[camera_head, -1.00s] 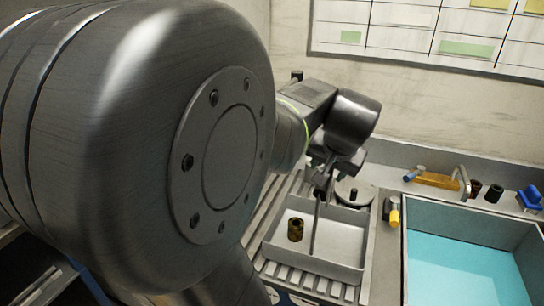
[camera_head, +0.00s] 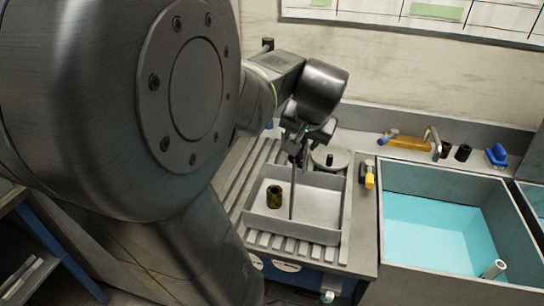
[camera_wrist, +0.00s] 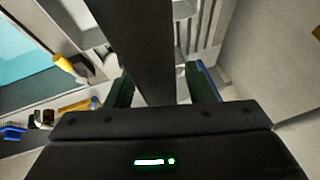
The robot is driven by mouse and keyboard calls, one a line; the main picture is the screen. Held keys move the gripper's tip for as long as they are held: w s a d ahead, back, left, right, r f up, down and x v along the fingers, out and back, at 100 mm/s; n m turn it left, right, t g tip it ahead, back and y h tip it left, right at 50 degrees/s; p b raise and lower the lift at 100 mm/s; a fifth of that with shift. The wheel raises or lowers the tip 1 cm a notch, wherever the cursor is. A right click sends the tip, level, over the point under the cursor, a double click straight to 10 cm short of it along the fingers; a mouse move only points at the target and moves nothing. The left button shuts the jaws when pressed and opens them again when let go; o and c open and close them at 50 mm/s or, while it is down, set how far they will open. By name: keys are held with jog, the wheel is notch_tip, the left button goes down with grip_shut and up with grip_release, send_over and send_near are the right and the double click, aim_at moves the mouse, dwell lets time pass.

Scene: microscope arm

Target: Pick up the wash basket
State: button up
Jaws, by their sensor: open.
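The wash basket appears to be the shallow grey rectangular tray (camera_head: 322,222) on the slatted bench in the head view. A thin dark upright bar (camera_head: 292,198), seemingly its handle, rises from inside it to my gripper (camera_head: 299,148). A brass-coloured cylinder (camera_head: 274,197) stands in the tray's left part. My gripper is above the tray with its jaws open. In the wrist view, a broad dark bar (camera_wrist: 143,50) runs between the two green fingers of my gripper (camera_wrist: 162,88). Whether either finger touches the bar cannot be told.
A round grey lid with a knob (camera_head: 330,158) is just behind the tray. A yellow-handled item (camera_head: 369,178) lies between the tray and a basin of blue liquid (camera_head: 430,235) at right. Small bottles and a tap stand along the back. The wall is close behind.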

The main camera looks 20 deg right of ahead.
jog(key=shift+c, duration=0.4)
grip_shut()
jog(key=shift+r, duration=0.15)
